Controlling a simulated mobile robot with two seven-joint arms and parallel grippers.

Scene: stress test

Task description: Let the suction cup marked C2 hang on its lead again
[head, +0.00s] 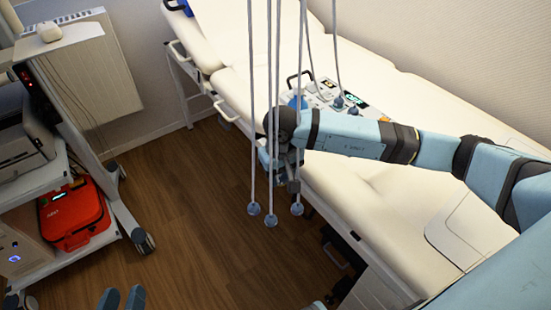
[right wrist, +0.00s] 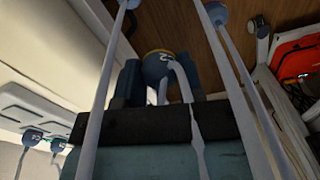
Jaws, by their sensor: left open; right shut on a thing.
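My right gripper (head: 291,184) reaches in from the right, over the floor beside the couch, among hanging leads. In the right wrist view its fingers (right wrist: 160,85) are shut on a blue suction cup (right wrist: 157,66) with a pale lead looping from it. In the head view the held cup is hidden by my gripper. Three other cups hang free on leads (head: 253,208) (head: 271,221) (head: 297,209). My left gripper (head: 122,298) is open and empty at the bottom left edge.
Two more cups (head: 338,103) (head: 353,110) sit at a device (head: 318,92) on the cream couch (head: 360,185). A trolley with a red case (head: 72,213) stands at the left. The wooden floor (head: 185,215) between is clear.

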